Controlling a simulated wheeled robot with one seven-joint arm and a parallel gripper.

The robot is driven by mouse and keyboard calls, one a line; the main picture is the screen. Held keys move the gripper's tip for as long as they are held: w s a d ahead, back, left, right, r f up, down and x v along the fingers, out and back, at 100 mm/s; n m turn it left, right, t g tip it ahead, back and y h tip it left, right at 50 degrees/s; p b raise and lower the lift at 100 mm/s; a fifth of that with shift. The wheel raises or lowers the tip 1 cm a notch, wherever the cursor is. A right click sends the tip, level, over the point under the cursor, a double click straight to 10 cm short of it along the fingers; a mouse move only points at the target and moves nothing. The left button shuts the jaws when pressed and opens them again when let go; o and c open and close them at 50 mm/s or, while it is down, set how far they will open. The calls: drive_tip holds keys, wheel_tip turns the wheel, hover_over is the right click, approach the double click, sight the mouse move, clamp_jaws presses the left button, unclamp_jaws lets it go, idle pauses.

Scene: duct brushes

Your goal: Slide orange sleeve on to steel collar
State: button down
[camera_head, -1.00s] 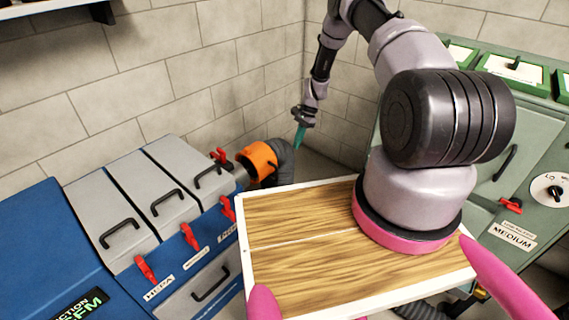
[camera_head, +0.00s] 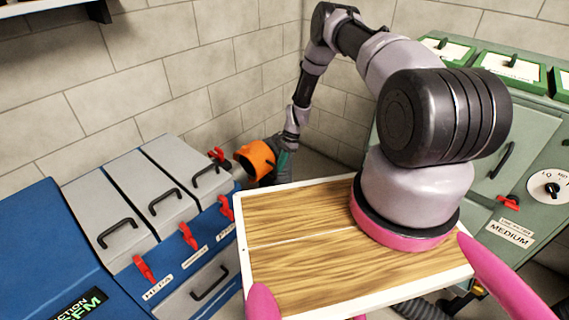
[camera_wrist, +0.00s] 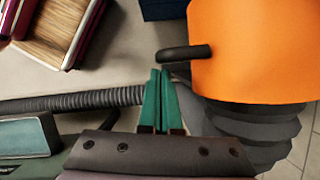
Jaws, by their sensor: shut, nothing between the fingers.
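The orange sleeve (camera_head: 256,159) sits on the end of a dark corrugated hose, beside the blue machine. In the wrist view the sleeve (camera_wrist: 255,45) fills the upper right, and its black handle (camera_wrist: 185,53) sticks out to the left. My gripper (camera_wrist: 160,75) has teal fingers that are together and empty. Its tips are close to the free end of the handle, but I cannot tell whether they touch it. In the head view my gripper (camera_head: 283,160) is just right of the sleeve. I cannot make out the steel collar clearly.
The blue machine (camera_head: 160,280) with grey lids and red latches stands at left. My wooden-topped base (camera_head: 300,250) is in the foreground. A green cabinet (camera_head: 530,140) stands at right. The hose (camera_wrist: 250,135) lies under the sleeve, and another ribbed hose (camera_wrist: 80,102) runs at left.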

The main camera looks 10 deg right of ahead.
drive_tip(key=s+a, duration=0.4)
drive_tip(key=a, duration=0.2)
drive_tip(key=shift+s+a, duration=0.15)
drive_tip(key=shift+s, duration=0.2)
drive_tip(key=d, duration=0.1)
drive_tip(key=w+d, duration=0.1)
drive_tip(key=d, duration=0.1)
drive_tip(key=shift+w+d, duration=0.2)
drive_tip(key=shift+w, duration=0.1)
approach(275, 171)
drive_tip(key=shift+s+d+r, duration=0.15)
drive_tip(key=shift+s+r, duration=0.2)
drive_tip(key=shift+r, duration=0.15)
